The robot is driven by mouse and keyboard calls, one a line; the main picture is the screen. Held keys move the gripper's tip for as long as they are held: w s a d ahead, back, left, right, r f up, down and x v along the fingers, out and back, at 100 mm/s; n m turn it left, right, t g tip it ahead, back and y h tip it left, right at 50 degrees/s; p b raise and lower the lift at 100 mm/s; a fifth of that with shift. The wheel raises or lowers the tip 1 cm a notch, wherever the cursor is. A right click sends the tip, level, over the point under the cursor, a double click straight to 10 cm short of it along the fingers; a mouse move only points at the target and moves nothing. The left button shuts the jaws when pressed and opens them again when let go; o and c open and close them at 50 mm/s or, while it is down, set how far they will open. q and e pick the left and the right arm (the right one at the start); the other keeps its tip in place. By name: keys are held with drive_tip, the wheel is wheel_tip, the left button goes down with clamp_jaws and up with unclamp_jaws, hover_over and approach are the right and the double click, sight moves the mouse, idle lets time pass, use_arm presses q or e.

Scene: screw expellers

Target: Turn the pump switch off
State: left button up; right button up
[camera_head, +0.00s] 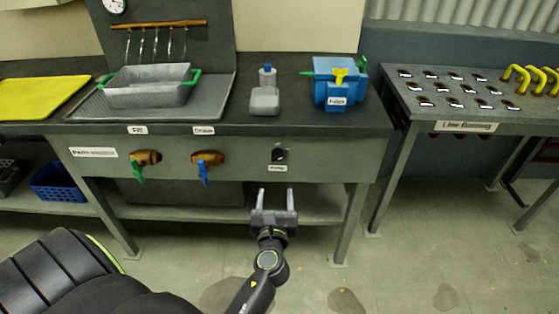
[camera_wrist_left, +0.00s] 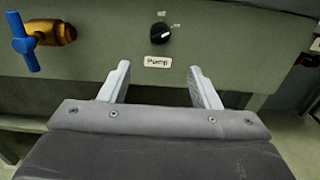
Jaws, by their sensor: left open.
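The pump switch (camera_head: 278,155) is a small black rotary knob on the grey front panel of the bench, above a white label reading "Pump" (camera_head: 277,168). In the left wrist view the knob (camera_wrist_left: 160,33) has a light pointer mark and small labels around it, too small to read. My left gripper (camera_head: 274,192) is open and empty below the knob, its two fingers pointing at the panel. In the left wrist view the fingers (camera_wrist_left: 158,82) stand apart, with the knob beyond them and between their lines. They do not touch it. My right gripper is not in view.
A green-handled valve (camera_head: 138,170) and a blue-handled valve (camera_head: 203,170) stick out of the panel to the left. A metal basin (camera_head: 150,87), a grey pump-like unit (camera_head: 265,98) and a blue filter box (camera_head: 338,88) stand on top. A bench leg (camera_head: 350,222) stands to the right.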

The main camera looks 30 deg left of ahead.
sight(277, 160)
use_arm(q)
drive_tip(key=x, duration=1.3)
drive_tip(key=shift+w+a, duration=0.4)
drive_tip(key=shift+w, duration=0.1)
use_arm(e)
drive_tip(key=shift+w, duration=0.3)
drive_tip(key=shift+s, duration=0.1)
